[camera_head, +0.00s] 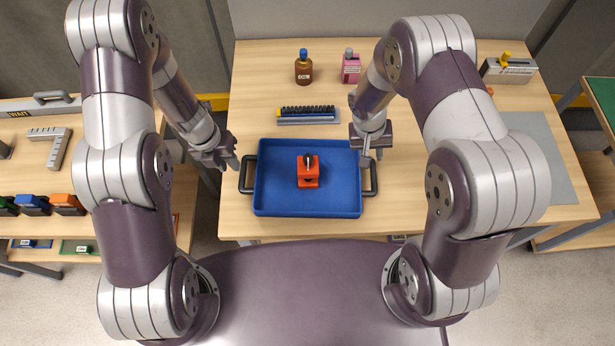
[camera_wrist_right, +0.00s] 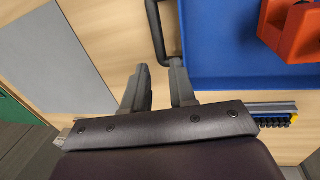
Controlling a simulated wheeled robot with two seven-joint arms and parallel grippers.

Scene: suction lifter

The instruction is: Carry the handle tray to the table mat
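The blue handle tray (camera_head: 275,202) sits on the wooden table with a dark handle at each side; its rim area also shows in the right wrist view (camera_wrist_right: 215,60). An orange block-like object with a dark top (camera_head: 308,173) stands in it. The grey table mat (camera_head: 541,160) lies at the table's right; it seems to show in the wrist view (camera_wrist_right: 50,60). My left gripper (camera_head: 234,152) is open beside the left handle (camera_head: 246,174). My right gripper (camera_head: 373,154) is open by the right handle (camera_head: 371,180); its fingers (camera_wrist_right: 160,75) are apart near the handle's end. Contact is unclear.
A dark-toothed strip on a grey and blue base (camera_head: 308,115) lies behind the tray. A brown bottle (camera_head: 303,68) and a pink bottle (camera_head: 351,67) stand at the back. A grey box with a yellow knob (camera_head: 508,68) is at the back right. Bare table lies between tray and mat.

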